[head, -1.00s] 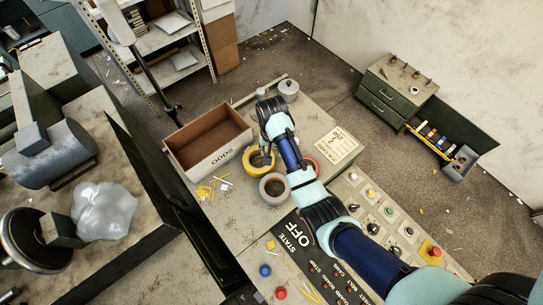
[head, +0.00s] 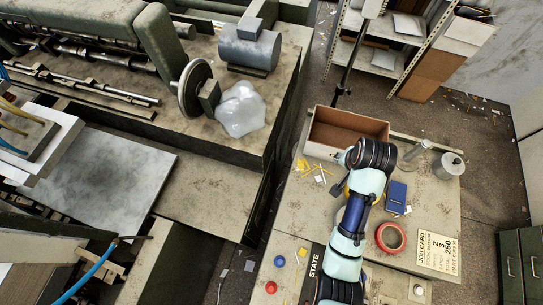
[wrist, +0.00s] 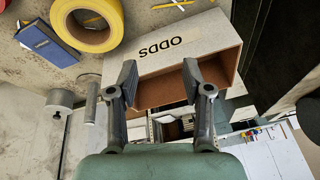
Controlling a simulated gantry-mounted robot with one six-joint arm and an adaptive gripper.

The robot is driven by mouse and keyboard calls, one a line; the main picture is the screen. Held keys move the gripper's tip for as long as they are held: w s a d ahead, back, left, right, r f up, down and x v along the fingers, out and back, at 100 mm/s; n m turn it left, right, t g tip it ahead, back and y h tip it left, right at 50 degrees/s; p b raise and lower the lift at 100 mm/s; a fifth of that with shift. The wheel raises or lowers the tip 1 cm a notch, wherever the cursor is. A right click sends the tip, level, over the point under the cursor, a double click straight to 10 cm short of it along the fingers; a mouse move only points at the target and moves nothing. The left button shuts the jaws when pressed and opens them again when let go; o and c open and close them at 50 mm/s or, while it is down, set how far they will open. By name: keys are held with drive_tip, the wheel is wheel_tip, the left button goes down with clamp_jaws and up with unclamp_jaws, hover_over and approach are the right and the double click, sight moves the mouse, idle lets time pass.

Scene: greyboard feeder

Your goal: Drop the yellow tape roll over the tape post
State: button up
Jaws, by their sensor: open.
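The yellow tape roll (wrist: 97,44) lies flat on the worktop at the top left of the wrist view. In the head view my arm hides most of it. A thin grey upright post (head: 413,153), probably the tape post, stands towards the back of the worktop. It also shows in the wrist view (wrist: 91,104), left of my gripper. My gripper (wrist: 160,76) is open and empty, with its fingers before the ODDS box and apart from the roll. In the head view my wrist hides the fingers.
The open ODDS box (wrist: 188,42) stands close beyond my fingers. A blue book (head: 397,196), a red tape roll (head: 391,251) and a wide grey cylinder (head: 447,166) are on the worktop. The job card (head: 437,257) lies at the right.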

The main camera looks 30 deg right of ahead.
drive_tip(key=w+a+r+n+t, duration=0.1)
drive_tip(key=w+a+r+n, duration=0.15)
drive_tip(key=a, duration=0.25)
drive_tip(key=w+a+r+n+t, duration=0.1)
drive_tip(key=w+a+r+t, duration=0.1)
drive_tip(key=w+a, duration=0.25)
drive_tip(key=a+r+n+t+y, duration=0.1)
drive_tip(key=a+r+n+t, duration=0.2)
drive_tip(key=a+r, duration=0.4)
drive_tip(key=a+r+n+t+y, duration=0.1)
drive_tip(key=a+r+n+t, duration=0.3)
drive_tip(key=a, duration=1.3)
wheel_tip(320, 180, up, 3)
drive_tip(key=shift+s+a+r+n+y, duration=0.1)
drive_tip(key=shift+s+a+n+y, duration=0.2)
drive_tip(key=shift+n, duration=0.65)
drive_tip(key=shift+o, duration=0.5)
drive_tip(key=shift+d, duration=0.1)
